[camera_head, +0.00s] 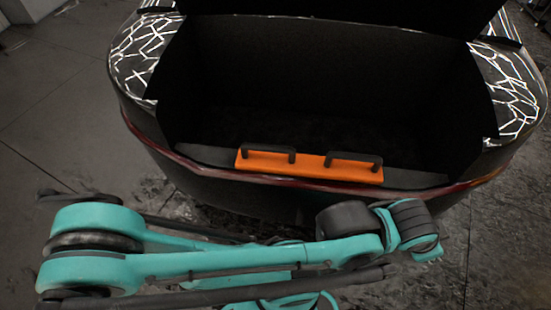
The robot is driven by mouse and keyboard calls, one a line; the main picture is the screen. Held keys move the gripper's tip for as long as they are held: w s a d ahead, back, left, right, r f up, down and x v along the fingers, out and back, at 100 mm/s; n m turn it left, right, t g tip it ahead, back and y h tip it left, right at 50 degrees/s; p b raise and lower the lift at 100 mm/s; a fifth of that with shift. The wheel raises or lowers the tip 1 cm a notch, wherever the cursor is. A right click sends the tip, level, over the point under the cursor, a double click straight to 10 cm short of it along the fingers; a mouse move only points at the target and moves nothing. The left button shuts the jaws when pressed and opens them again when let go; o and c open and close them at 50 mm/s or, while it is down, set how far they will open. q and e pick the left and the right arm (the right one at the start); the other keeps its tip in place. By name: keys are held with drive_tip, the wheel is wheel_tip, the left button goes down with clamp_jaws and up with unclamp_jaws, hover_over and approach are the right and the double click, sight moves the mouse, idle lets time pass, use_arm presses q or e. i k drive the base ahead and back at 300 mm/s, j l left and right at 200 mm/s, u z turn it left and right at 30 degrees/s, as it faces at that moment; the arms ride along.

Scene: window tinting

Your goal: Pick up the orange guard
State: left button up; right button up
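The orange guard (310,166) is a flat bar with two black handles on top. It lies along the rear sill of an open car trunk (415,180), near the middle of the camera_head view. Its top and both handles are unobstructed. Neither of my grippers can be made out in this view, and nothing is holding the guard.
A folded teal and black wheeled frame (230,262) spans the foreground between me and the car's rear. The dark trunk interior (320,90) looks empty. Patterned panels (505,85) flank the opening. Grey tiled floor (50,125) is clear at the left.

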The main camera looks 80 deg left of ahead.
sight(339, 166)
drive_tip(key=u, duration=2.25)
drive_tip(key=i+z, duration=0.1)
drive_tip(key=z, duration=0.3)
